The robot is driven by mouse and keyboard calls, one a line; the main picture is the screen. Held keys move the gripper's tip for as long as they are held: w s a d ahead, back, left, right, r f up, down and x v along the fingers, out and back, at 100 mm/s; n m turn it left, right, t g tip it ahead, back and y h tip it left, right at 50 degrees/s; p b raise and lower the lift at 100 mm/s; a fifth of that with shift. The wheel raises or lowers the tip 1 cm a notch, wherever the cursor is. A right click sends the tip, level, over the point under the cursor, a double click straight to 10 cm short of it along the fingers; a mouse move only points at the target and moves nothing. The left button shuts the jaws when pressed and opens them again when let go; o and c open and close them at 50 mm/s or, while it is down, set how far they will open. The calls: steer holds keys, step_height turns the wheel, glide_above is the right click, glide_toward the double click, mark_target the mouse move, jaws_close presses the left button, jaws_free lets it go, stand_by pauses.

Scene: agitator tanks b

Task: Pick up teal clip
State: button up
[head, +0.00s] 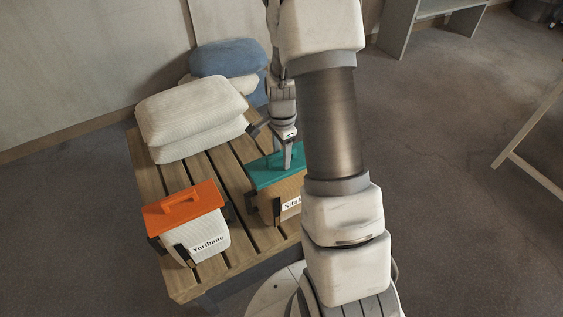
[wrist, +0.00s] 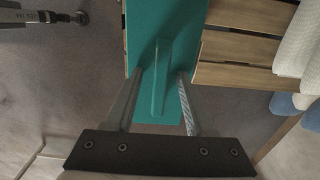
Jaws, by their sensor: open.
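The teal clip (head: 266,172) lies across the top of a tan bag labelled "Sitab…" (head: 271,206), part of the label being hidden behind my arm. In the wrist view, the teal clip (wrist: 172,20) is a flat plate with a raised ridge along its middle. My gripper (head: 287,160) is over the clip, pointing down. In the wrist view, the fingers of my gripper (wrist: 160,75) are open, one on each side of the ridge, with a gap to it on both sides. Whether the fingertips touch the plate cannot be told.
An orange clip (head: 181,205) tops a white bag labelled "Yoribane" (head: 203,241) to the left. Both bags stand on a slatted wooden table (head: 245,241). White sacks (head: 192,117) and a blue sack (head: 228,57) are stacked behind.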

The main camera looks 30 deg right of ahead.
jaws_close()
stand_by(0.5)
